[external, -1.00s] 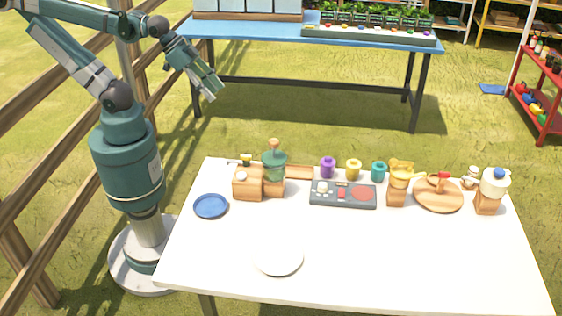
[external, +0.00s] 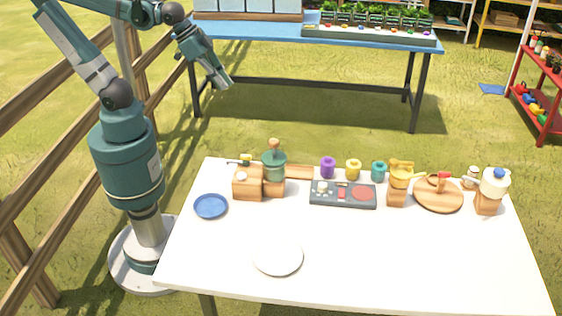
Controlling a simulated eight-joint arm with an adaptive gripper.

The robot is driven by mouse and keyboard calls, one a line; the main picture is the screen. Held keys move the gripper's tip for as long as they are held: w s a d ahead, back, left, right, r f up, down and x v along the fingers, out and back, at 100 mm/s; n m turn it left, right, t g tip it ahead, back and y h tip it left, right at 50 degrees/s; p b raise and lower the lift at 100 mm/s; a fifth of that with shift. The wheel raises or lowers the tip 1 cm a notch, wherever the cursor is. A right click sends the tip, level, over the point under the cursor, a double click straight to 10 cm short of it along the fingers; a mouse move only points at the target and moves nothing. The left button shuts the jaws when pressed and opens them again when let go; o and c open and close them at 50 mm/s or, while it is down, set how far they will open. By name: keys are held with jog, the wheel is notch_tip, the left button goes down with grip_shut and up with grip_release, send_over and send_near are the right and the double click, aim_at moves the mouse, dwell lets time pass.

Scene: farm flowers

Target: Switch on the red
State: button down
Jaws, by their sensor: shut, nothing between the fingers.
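A dark grey control panel (external: 325,199) lies flat near the back middle of the white table. It has a large round red disc (external: 362,194) at its right end and a small red part (external: 341,187) near its middle. Some pale buttons show at its left. I cannot tell whether anything on it is switched on. My gripper (external: 226,86) is shut and empty. It is in the air, up and to the left of the panel, well apart from it and beyond the table's back edge in the picture.
Purple (external: 328,168), yellow (external: 353,170) and teal (external: 378,171) pots stand behind the panel. A wooden block with a green-topped grinder (external: 274,167) stands at left, a yellow pitcher (external: 400,174) at right. A blue plate (external: 210,206) and white plate (external: 278,257) lie in front; the front right is clear.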

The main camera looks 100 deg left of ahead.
jog(key=w+d+r+g+p, duration=0.25)
jog(key=w+r, duration=0.25)
jog(key=w, duration=0.6)
jog(key=g+y+p, duration=0.2)
jog(key=g+p, duration=0.2)
jog(key=p, duration=0.2)
send_over(342, 189)
jog(key=d, duration=0.2)
notch_tip(342, 189, down, 14)
jog(key=shift+d+f, duration=0.25)
jog(key=shift+f, duration=0.65)
jog(key=shift+f, duration=0.15)
jog(key=f, duration=0.4)
jog(key=a+f, duration=0.1)
jog(key=f, duration=0.4)
jog(key=a+f+b, duration=0.1)
jog(key=f, duration=0.3)
jog(key=shift+a+f, duration=0.1)
jog(key=shift+f, duration=0.2)
